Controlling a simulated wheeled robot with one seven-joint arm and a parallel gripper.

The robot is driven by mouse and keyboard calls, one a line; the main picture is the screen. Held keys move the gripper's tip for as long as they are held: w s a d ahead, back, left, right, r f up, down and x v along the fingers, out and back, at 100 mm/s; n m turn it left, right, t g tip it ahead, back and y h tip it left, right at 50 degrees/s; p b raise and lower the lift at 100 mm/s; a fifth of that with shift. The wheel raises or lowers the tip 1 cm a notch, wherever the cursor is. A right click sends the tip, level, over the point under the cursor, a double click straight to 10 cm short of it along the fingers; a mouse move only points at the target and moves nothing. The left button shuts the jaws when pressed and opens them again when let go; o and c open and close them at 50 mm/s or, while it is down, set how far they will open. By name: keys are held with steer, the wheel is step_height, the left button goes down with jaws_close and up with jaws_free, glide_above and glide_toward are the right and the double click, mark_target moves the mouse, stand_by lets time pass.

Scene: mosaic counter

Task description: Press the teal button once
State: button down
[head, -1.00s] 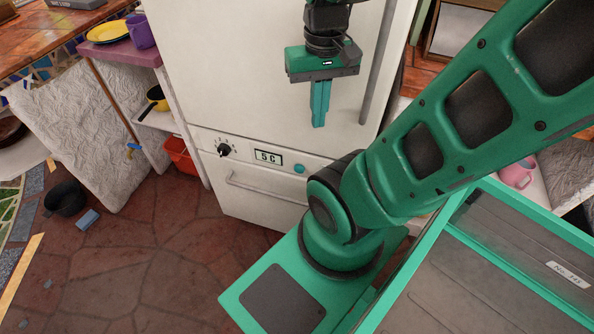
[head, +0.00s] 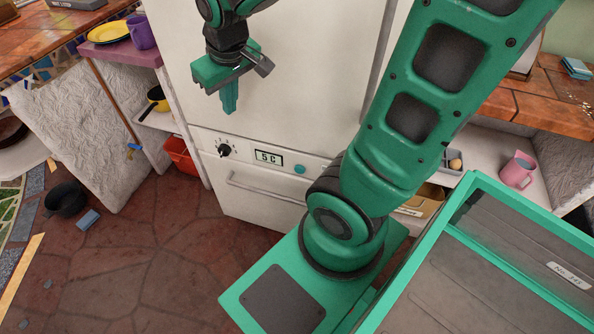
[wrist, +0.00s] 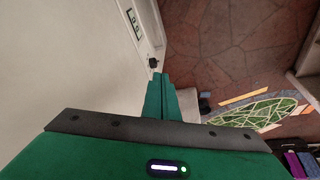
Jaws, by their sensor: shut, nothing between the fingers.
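The teal button (head: 299,169) is a small round button on the white fridge's control strip, right of the display (head: 268,157) that reads 5 C. A black knob (head: 224,150) is at the strip's left. My gripper (head: 229,108) is shut and empty, pointing down in front of the fridge door, above and left of the button and apart from it. In the wrist view my shut fingers (wrist: 158,80) point along the fridge front, with the knob (wrist: 153,62) and display (wrist: 134,22) beyond them. The button does not show in the wrist view.
A drawer handle (head: 270,188) runs below the strip. A purple shelf (head: 118,47) with a yellow plate and purple mug stands left, above a red bin (head: 181,155). A black pot (head: 65,198) and blue block (head: 88,219) lie on the floor. The tiled floor before the fridge is clear.

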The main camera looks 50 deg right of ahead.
steer(key=w+a+f+n+t+h, duration=0.2)
steer(key=w+a+f+n, duration=0.5)
steer(key=a+f, duration=0.4)
steer(key=w+a+f+n+t+h, duration=0.25)
steer(key=w+a+f+n, duration=0.4)
steer(key=a+f, duration=0.55)
steer(key=s+a+f+n+t+y, duration=0.2)
steer(key=a+n, duration=0.4)
steer(key=a, duration=0.3)
steer(key=s+a+f+n+t+y, duration=0.2)
steer(key=s+a+f+n+y, duration=0.2)
steer(key=a+n, duration=0.3)
steer(key=s+a+f+n+t+y, duration=0.3)
steer(key=s+a+n+y, duration=0.2)
steer(key=a, duration=0.6)
steer(key=shift+a+f+n, duration=0.3)
steer(key=shift+a+n, duration=0.05)
steer(key=shift+n, duration=0.3)
steer(key=shift+y, duration=0.25)
